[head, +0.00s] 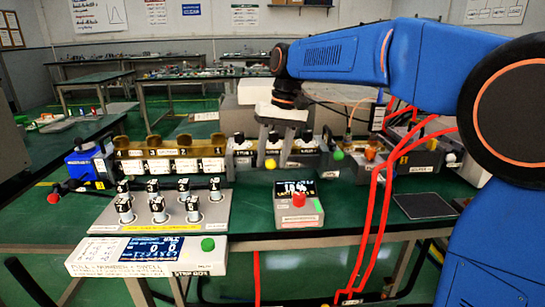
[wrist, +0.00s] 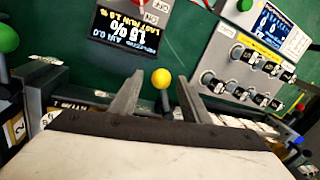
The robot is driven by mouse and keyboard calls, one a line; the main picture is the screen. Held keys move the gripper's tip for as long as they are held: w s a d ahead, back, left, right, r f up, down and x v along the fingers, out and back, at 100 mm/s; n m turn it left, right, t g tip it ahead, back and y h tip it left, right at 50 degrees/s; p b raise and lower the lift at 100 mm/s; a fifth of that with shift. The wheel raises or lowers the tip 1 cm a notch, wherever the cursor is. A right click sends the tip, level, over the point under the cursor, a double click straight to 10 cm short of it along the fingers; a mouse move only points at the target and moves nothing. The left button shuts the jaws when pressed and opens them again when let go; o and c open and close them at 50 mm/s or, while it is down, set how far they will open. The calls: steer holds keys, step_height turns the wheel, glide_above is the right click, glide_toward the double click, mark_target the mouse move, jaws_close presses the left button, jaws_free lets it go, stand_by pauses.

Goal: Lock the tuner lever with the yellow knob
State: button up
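The yellow knob (head: 270,163) of the tuner lever stands at the front of the grey middle unit of the bench assembly. In the wrist view the yellow knob (wrist: 161,78) lies between the fingers, near their tips, with a short dark stem below it. My gripper (head: 275,150) points down over this unit and is open. The wrist view also shows my gripper (wrist: 160,88) with clear gaps on both sides of the knob, so the fingers do not touch it there. The lever's base is mostly hidden by the gripper body.
A green knob (head: 338,155) stands to the right. A display box with a red button (head: 299,199) sits in front of the lever. A plate of several numbered cylinders (head: 215,215) and a console with a green button (head: 208,244) are at front left. Red cables hang at right.

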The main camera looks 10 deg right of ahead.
steer(key=d+r, duration=0.3)
steer(key=r, duration=1.4)
steer(key=shift+w+d, duration=0.15)
steer(key=shift+w, duration=0.15)
steer(key=s+d+f+t, duration=0.1)
steer(key=s+d+f, duration=0.5)
steer(key=s+f, duration=0.4)
steer(key=s+d+f+m+t+h, duration=0.1)
steer(key=s+d+f+t, duration=0.1)
steer(key=s+d+f, duration=0.4)
steer(key=s+d+f+m+t+h, duration=0.1)
steer(key=s+d+f, duration=0.5)
steer(key=s+f, duration=0.8)
step_height(320, 180, down, 2)
steer(key=shift+s+d+f+t, duration=0.2)
steer(key=shift+s+d+t, duration=0.1)
steer(key=shift+t, duration=0.3)
steer(key=shift+r, duration=0.1)
